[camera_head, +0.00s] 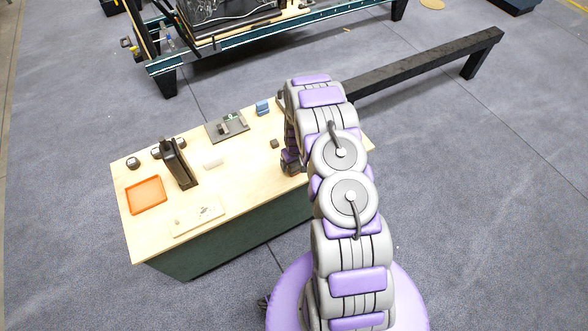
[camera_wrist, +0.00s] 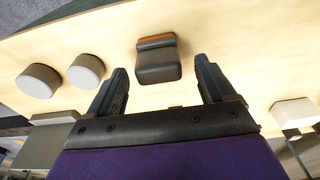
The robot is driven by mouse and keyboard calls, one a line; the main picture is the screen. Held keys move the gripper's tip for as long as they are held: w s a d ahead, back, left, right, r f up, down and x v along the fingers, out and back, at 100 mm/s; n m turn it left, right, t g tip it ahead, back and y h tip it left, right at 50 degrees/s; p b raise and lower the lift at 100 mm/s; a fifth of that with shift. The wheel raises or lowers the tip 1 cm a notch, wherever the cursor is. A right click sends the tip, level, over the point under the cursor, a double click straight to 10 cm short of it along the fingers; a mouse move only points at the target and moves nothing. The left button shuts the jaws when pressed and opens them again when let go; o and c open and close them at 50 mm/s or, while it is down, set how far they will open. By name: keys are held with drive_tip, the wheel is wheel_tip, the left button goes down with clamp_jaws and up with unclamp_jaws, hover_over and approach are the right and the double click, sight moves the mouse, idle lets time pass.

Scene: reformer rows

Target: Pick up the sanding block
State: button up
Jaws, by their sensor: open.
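In the wrist view a small dark grey block with a reddish-brown edge, which looks like the sanding block (camera_wrist: 158,62), lies on the pale tabletop. My gripper (camera_wrist: 161,72) is open, with one finger on each side of the block's near end and a gap visible at both sides. Nothing is held. In the head view a small dark block (camera_head: 274,143) sits on the table just left of my arm; I cannot tell if it is the same one. The arm hides the fingertips there.
Two round grey pieces (camera_wrist: 62,76) stand left in the wrist view, and a white block (camera_wrist: 293,112) right. The wooden table (camera_head: 240,165) also holds an orange tray (camera_head: 146,195), a dark upright tool (camera_head: 177,163), a dark plate (camera_head: 228,127) and a blue piece (camera_head: 262,107).

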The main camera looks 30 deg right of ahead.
sight(294, 164)
wheel_tip(294, 164, down, 4)
drive_tip(key=shift+r+b, duration=0.15)
drive_tip(key=shift+b, duration=0.2)
drive_tip(key=shift+r, duration=0.1)
drive_tip(key=shift+c, duration=0.3)
drive_tip(key=c, duration=1)
drive_tip(key=shift+w+r, duration=0.1)
drive_tip(key=shift+r, duration=0.4)
wheel_tip(294, 164, up, 2)
drive_tip(key=shift+r+p, duration=0.2)
drive_tip(key=shift+p, duration=0.4)
drive_tip(key=s+a, duration=0.2)
drive_tip(key=s, duration=0.2)
drive_tip(key=s+a+r+p, duration=0.1)
drive_tip(key=s+a, duration=0.2)
drive_tip(key=s, duration=0.2)
drive_tip(key=s+a+p, duration=0.1)
drive_tip(key=s+a, duration=0.1)
drive_tip(key=s, duration=0.3)
drive_tip(key=shift+s+a+r, duration=0.1)
drive_tip(key=shift+a+r, duration=0.05)
drive_tip(key=shift+r, duration=0.15)
